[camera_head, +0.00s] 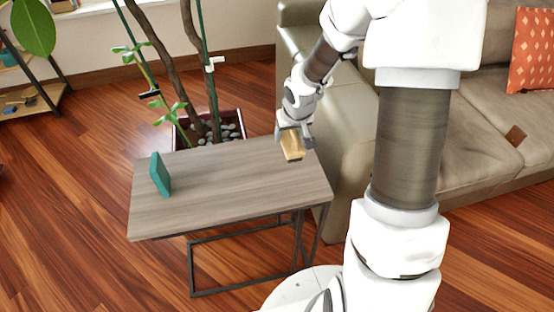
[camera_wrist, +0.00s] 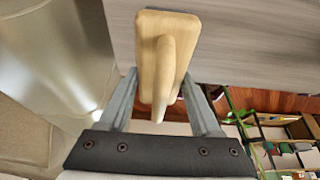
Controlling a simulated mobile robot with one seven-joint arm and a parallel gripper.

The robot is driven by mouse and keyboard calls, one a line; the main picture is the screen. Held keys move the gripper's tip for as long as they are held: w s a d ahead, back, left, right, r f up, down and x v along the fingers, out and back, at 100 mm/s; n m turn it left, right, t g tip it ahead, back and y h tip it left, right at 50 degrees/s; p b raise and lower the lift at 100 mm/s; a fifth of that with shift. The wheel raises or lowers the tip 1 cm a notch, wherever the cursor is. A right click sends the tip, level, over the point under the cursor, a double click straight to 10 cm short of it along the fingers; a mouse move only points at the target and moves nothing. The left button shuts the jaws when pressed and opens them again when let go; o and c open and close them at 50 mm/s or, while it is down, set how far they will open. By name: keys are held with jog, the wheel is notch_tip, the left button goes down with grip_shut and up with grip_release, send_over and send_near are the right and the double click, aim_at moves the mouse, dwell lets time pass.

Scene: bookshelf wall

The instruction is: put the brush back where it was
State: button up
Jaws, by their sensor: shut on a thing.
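The brush (camera_head: 292,144) has a pale wooden block and a dark underside. My gripper (camera_head: 293,130) is shut on it and holds it at the far right part of the small grey wooden table (camera_head: 230,185). I cannot tell for sure whether the brush touches the table top. In the wrist view the brush's wooden back (camera_wrist: 150,30) and raised handle show, with the handle between the fingers of my gripper (camera_wrist: 160,85). The table top (camera_wrist: 250,35) shows beyond the brush in that view.
A teal block-like object (camera_head: 160,174) stands at the table's left end. A potted plant (camera_head: 228,128) with stones is behind the table. A beige sofa (camera_head: 340,165) stands close on the right. The table's middle and front are clear. Shelves (camera_head: 35,100) are far left.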

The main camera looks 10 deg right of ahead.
jog(key=a, duration=0.1)
jog(key=a+f+b, duration=0.1)
jog(key=a+f, duration=0.1)
jog(key=shift+s+a+f, duration=0.1)
jog(key=shift+s+a, duration=0.2)
jog(key=shift+s, duration=0.05)
jog(key=shift+f+b, duration=1.35)
jog(key=shift+f, duration=0.6)
jog(key=shift+f, duration=0.1)
jog(key=shift+f, duration=0.15)
jog(key=o, duration=1.2)
